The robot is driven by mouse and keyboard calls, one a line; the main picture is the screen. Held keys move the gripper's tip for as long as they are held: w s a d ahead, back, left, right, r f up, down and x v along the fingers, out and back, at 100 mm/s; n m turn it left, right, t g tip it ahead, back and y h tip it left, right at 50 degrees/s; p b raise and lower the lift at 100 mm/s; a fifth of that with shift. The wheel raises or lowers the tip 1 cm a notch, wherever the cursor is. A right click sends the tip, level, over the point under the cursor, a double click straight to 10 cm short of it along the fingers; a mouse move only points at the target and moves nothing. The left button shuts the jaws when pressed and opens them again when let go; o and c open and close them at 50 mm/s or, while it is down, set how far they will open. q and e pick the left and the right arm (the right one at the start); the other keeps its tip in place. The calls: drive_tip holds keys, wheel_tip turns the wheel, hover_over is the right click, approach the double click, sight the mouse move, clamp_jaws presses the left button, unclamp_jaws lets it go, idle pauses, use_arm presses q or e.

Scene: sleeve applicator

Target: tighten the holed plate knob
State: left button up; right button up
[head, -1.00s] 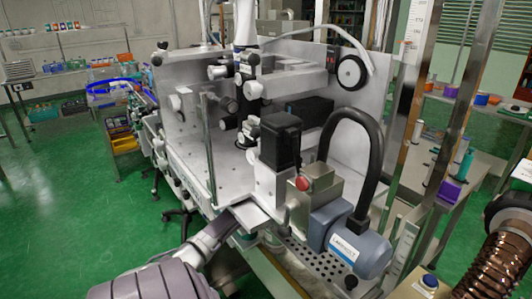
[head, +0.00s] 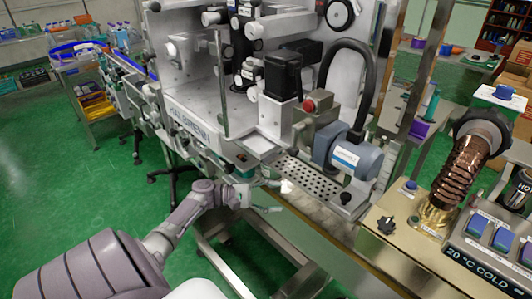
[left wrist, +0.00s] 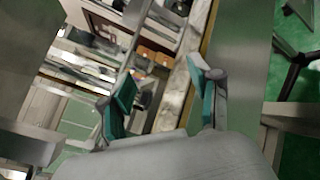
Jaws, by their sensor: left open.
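The holed plate (head: 306,178) is a grey perforated sheet on the machine's front right, below the blue-grey motor. A small black knob (head: 345,197) stands at its right end. My left gripper (head: 280,196) is open, with teal finger pads, left of and apart from the knob, near the plate's front edge. A small white piece shows by its upper finger; I cannot tell what it is. In the left wrist view the open left gripper (left wrist: 162,88) has nothing visibly held between its fingers, and I cannot make out the knob. My right gripper is out of view.
The blue-grey motor (head: 354,158) and a black curved hose (head: 366,85) rise behind the plate. A brass-coloured box (head: 405,238) with a black dial stands to the right. The green floor (head: 60,205) is clear at the left.

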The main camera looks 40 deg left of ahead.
use_arm(q)
wheel_tip(320, 180, down, 8)
drive_tip(key=s+g+y, duration=0.1)
drive_tip(key=shift+s+d+f+y, duration=0.15)
drive_tip(key=shift+s+d+y, duration=0.05)
drive_tip(key=shift+s+y, duration=0.2)
